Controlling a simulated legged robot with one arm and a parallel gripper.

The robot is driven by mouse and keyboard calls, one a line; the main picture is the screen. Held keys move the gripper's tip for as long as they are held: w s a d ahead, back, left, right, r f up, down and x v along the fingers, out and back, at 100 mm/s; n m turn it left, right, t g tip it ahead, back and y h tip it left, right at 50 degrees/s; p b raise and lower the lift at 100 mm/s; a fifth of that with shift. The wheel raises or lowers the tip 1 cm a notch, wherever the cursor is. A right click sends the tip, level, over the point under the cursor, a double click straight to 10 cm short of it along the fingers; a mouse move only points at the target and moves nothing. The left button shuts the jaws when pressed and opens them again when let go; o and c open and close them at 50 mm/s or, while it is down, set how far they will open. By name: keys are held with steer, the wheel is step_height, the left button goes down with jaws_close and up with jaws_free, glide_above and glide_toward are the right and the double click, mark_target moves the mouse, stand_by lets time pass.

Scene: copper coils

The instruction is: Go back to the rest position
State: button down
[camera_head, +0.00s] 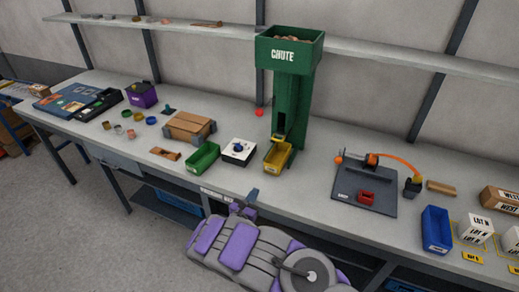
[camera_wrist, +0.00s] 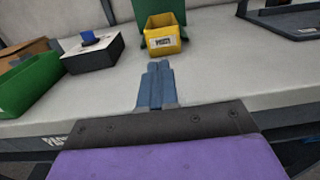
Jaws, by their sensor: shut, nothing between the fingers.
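My gripper (camera_wrist: 157,68) is shut and empty in the wrist view, its two blue-grey fingers side by side. It points at the bench top, just short of the yellow bin. In the head view my gripper (camera_head: 252,195) shows at the front edge of the bench. No rest mark or stand for the arm shows in either view.
The yellow bin (camera_head: 278,157) stands under the green chute (camera_head: 290,90). A green bin (camera_head: 204,157) and a white box with a blue knob (camera_head: 238,151) stand to its left. A dark board (camera_head: 345,190) and a blue bin (camera_head: 437,228) stand to the right.

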steer(key=s+d+r+m+g+h, duration=0.3)
steer(key=d+r+m+g+h, duration=0.3)
steer(key=d+r, duration=0.6)
steer(key=s+d+r+m+g+h, duration=0.35)
steer(key=d+r+m, duration=0.45)
steer(key=d, duration=0.7)
steer(key=s+d+r+m+g, duration=0.5)
steer(key=s+d+r+g, duration=0.1)
steer(key=s+d, duration=0.2)
steer(key=s+d+m+g+y, duration=0.2)
steer(key=s+m+g+y, duration=0.5)
steer(key=s, duration=1.2)
steer(key=s+a+f+m+t+y, duration=0.1)
steer(key=s+a+m+t+y, duration=0.3)
steer(key=s+a+y, duration=0.5)
steer(key=s+a+m, duration=0.1)
steer(key=s+a, duration=0.4)
steer(key=a, duration=0.2)
steer(key=shift+s+a+f+m, duration=0.15)
steer(key=shift+s+f+m, duration=0.05)
steer(key=shift+s+m, duration=0.2)
